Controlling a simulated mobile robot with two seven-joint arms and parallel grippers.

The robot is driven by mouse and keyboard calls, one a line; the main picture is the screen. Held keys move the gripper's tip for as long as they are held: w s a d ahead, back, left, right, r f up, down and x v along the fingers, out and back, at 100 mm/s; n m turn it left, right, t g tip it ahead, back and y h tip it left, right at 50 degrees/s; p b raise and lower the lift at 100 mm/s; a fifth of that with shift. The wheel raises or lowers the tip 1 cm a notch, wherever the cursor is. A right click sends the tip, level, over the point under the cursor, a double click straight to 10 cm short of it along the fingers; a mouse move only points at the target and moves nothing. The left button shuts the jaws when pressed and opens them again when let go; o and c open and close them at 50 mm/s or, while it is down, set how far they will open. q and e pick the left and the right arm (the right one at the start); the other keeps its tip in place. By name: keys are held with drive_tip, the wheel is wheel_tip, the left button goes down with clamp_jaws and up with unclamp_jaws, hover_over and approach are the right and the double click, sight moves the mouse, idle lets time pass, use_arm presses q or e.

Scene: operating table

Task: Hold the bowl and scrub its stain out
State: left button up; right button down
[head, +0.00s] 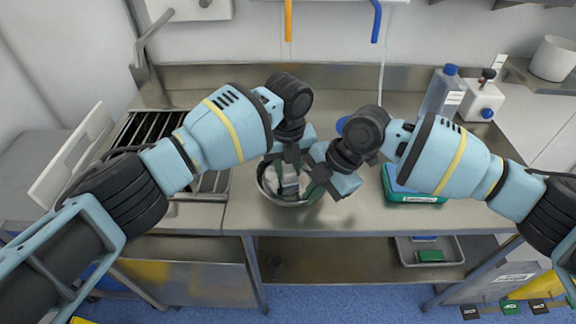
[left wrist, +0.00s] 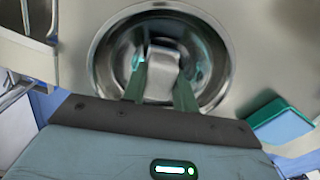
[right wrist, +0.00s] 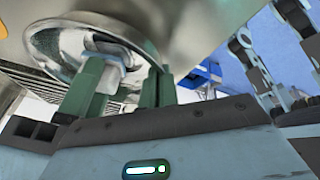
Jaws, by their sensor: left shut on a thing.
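The shiny metal bowl (head: 268,190) stands on the steel worktop, and its rim shows in the left wrist view (left wrist: 98,62) and the right wrist view (right wrist: 45,40). My left gripper (head: 290,178) points down into the bowl. Its green fingers (left wrist: 162,82) are shut on a pale grey-white block (left wrist: 164,58), which looks like a scrubbing pad. My right gripper (head: 316,182) is at the bowl's right side. Its fingers (right wrist: 120,85) are spread, with the rim between them. A small teal patch shows inside the bowl, stain or reflection, I cannot tell.
A green-and-blue box (head: 412,197) stands to the right on the worktop (head: 240,215). A bottle (head: 440,92) and a white dispenser (head: 481,100) stand behind it. A dark slatted rack (head: 150,130) is on the left. A tray (head: 400,252) lies on the lower shelf.

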use_arm(q)
drive_tip(key=shift+f, duration=0.55)
idle(0.9)
drive_tip(key=shift+a, duration=0.1)
drive_tip(key=shift+s+a, duration=0.35)
drive_tip(key=shift+a, duration=0.05)
drive_tip(key=shift+w+d, duration=0.7)
drive_tip(key=shift+d, duration=0.3)
